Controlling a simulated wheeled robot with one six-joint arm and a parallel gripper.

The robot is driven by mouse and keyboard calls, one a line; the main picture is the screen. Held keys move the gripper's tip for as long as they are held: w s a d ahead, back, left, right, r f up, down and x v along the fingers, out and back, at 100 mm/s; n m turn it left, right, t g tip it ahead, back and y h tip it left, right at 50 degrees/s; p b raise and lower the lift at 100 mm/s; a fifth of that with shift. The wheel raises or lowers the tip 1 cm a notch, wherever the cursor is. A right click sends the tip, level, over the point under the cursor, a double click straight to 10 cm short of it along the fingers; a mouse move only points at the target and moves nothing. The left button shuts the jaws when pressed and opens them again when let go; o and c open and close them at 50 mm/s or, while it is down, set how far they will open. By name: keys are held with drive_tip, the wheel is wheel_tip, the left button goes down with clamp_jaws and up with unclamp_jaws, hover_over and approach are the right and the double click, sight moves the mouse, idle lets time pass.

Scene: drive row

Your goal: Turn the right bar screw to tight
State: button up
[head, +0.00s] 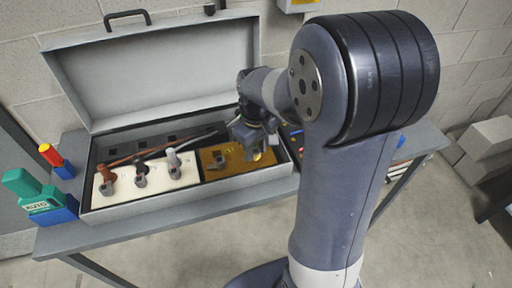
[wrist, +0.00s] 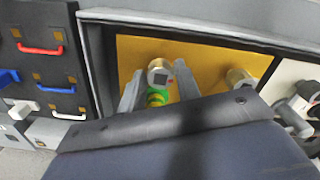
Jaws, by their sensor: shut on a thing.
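The brass-yellow plate (head: 211,173) lies in the right part of the open grey case, and it also shows in the wrist view (wrist: 205,50). The right bar screw (wrist: 160,72), a brass knob with a grey square end, stands on the plate between my fingers. Green and yellow marks show just below it. My gripper (head: 256,148) is over the plate's right side, shut on this screw; its fingers flank the screw in the wrist view (wrist: 158,68). The other bar screw (wrist: 240,77) stands apart, and it shows left of my gripper in the head view (head: 219,156).
A cream panel (head: 122,198) with several levers lies left of the plate. The case lid (head: 160,70) stands open behind. A green block marked AUTO (head: 45,200) and a red-topped item (head: 55,158) are at the left. Coloured handles (wrist: 40,48) lie beside the case.

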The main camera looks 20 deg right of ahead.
drive_tip(key=m, duration=0.3)
drive_tip(key=shift+r+m, duration=0.1)
drive_tip(key=shift+m, duration=0.3)
drive_tip(key=m+p, duration=0.1)
drive_tip(key=m, duration=0.3)
drive_tip(key=shift+m, duration=0.3)
drive_tip(key=m, duration=0.4)
drive_tip(key=shift+a, duration=0.1)
drive_tip(key=shift+m+p, duration=0.3)
drive_tip(key=shift+m, duration=2)
drive_tip(key=o, duration=0.9)
